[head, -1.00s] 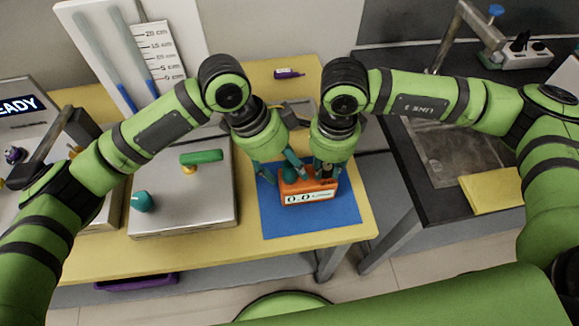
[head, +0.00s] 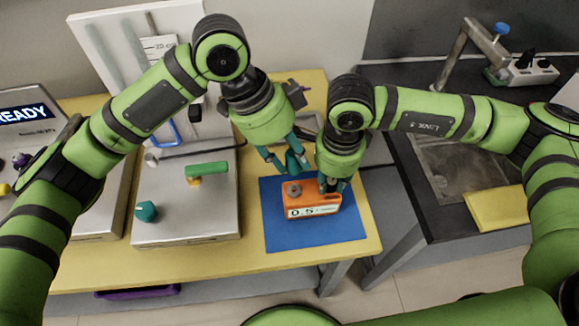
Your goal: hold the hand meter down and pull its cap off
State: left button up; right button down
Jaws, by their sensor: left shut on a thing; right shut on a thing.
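My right gripper (head: 332,183) is shut on the right end of the meter, which rests on the mat. My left gripper (head: 283,164) is shut on the teal cap (head: 295,160) and holds it above and apart from the meter, up behind the bare part. The fingers partly hide the cap.
A steel plate with a green-handled part (head: 207,169) and a teal knob (head: 146,211) stands left of the mat. A yellow cloth-like slab (head: 495,209) lies on the dark sink counter at right. The mat's front is clear.

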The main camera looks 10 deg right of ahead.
pick_arm(q)
jog(key=shift+r, duration=1.15)
jog(key=shift+r, duration=0.15)
jog(key=shift+r, duration=2.15)
jog(key=shift+r, duration=1.5)
pick_arm(e)
jog(key=c, duration=0.9)
grip_release()
jog(key=shift+c, duration=0.2)
